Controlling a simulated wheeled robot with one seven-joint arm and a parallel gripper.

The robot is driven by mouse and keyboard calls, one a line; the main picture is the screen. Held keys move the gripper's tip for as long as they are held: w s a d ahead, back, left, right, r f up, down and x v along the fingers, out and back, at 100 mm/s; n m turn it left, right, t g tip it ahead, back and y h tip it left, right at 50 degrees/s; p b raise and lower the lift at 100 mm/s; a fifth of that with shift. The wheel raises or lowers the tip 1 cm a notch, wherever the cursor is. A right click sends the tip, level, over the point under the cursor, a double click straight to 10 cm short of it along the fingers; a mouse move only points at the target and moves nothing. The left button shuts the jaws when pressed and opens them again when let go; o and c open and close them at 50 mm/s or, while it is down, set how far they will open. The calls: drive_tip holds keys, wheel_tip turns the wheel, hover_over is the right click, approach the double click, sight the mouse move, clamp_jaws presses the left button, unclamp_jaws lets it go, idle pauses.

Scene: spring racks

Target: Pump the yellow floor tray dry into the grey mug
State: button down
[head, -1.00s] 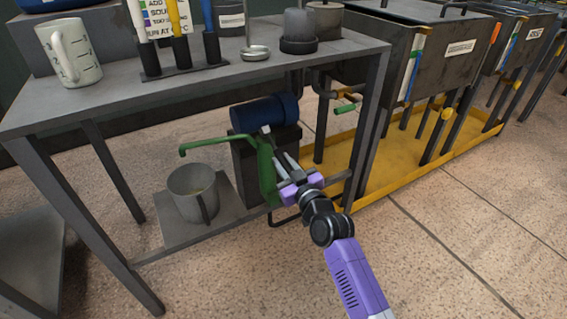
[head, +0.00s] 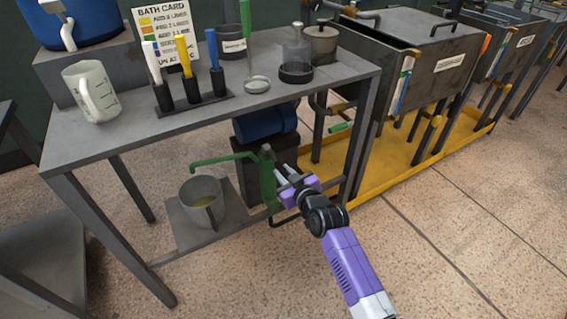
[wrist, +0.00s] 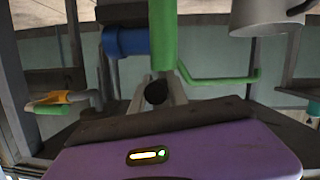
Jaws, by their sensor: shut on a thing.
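The grey mug (head: 202,205) stands upright on a low shelf under the bench, with a little yellowish liquid in it. The green pump (head: 268,182) stands right of it, its spout (head: 222,160) reaching left over the mug. My gripper (head: 285,173) is at the pump's right side. In the wrist view, which looks upside down, its fingers are shut on a dark round knob (wrist: 156,93) beside the green pump body (wrist: 163,40). The spout (wrist: 220,81) and mug (wrist: 265,14) show there too. The yellow floor tray (head: 400,172) lies under the tanks; I cannot tell how much liquid it holds.
The bench (head: 235,106) stands above the pump, its legs close to my arm. A white jug (head: 92,92) and a rack of coloured-handled tools (head: 190,102) stand on top. A blue motor (head: 265,124) sits behind the pump. Floor at the right front is clear.

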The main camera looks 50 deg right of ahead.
sight(283, 169)
drive_tip(key=shift+r+g+y+p, duration=0.3)
drive_tip(key=shift+r+g+p, duration=1.25)
drive_tip(key=shift+p, duration=2.75)
drive_tip(key=p, duration=0.2)
drive_tip(key=r+g+p, duration=0.1)
drive_tip(key=p, duration=0.1)
drive_tip(key=shift+w+r+y, duration=0.2)
drive_tip(key=shift+r+y, duration=0.1)
drive_tip(key=shift+r+p, duration=0.15)
drive_tip(key=shift+p, duration=0.4)
drive_tip(key=shift+w+g+p, duration=0.15)
drive_tip(key=shift+g+p, duration=0.2)
drive_tip(key=c, duration=1.3)
unclamp_jaws()
drive_tip(key=shift+p+v, duration=0.5)
drive_tip(key=shift+v, duration=3.45)
drive_tip(key=shift+d, duration=0.15)
